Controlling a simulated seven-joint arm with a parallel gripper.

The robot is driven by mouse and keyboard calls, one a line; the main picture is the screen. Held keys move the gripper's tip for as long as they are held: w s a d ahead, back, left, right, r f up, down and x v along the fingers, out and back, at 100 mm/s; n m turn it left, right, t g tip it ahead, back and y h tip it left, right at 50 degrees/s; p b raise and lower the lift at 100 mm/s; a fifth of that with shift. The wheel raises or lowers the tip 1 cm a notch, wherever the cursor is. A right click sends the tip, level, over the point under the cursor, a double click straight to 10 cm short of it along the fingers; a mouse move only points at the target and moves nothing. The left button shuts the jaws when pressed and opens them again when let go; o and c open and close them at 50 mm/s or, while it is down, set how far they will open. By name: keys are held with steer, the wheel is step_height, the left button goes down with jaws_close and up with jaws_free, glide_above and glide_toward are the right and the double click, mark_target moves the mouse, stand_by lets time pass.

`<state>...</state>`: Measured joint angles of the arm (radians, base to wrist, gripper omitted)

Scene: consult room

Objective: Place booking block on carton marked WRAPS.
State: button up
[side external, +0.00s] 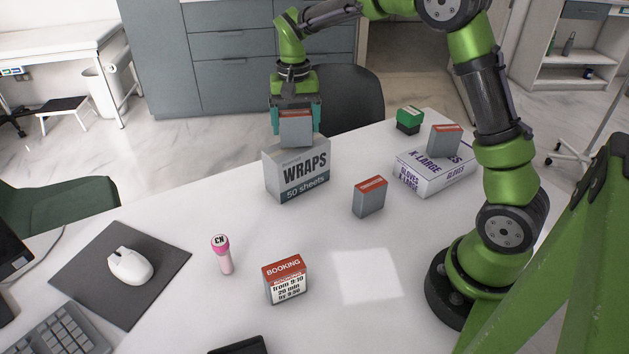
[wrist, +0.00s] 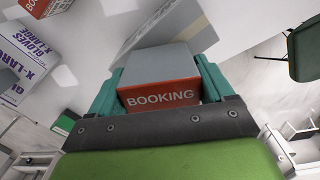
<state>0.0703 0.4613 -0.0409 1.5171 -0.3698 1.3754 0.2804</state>
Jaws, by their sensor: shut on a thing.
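My gripper (side external: 295,115) is shut on a grey booking block (side external: 296,131) with a red top band. In the wrist view the band of this held block (wrist: 160,94) reads BOOKING, and a teal finger grips each side. The block is at the top of the carton marked WRAPS (side external: 297,176), a grey and white box standing upright on the table. I cannot tell whether the block touches the carton's top. The carton also shows behind the block in the wrist view (wrist: 150,30).
A similar booking block (side external: 286,279) stands at the front, another (side external: 370,196) right of the carton, and a third (side external: 444,140) on the X-LARGE gloves box (side external: 422,176). A pink marker (side external: 222,254) stands left. A green-topped item (side external: 409,119) is at the back.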

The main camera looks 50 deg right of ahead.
steer(key=shift+f, duration=0.2)
steer(key=o, duration=1)
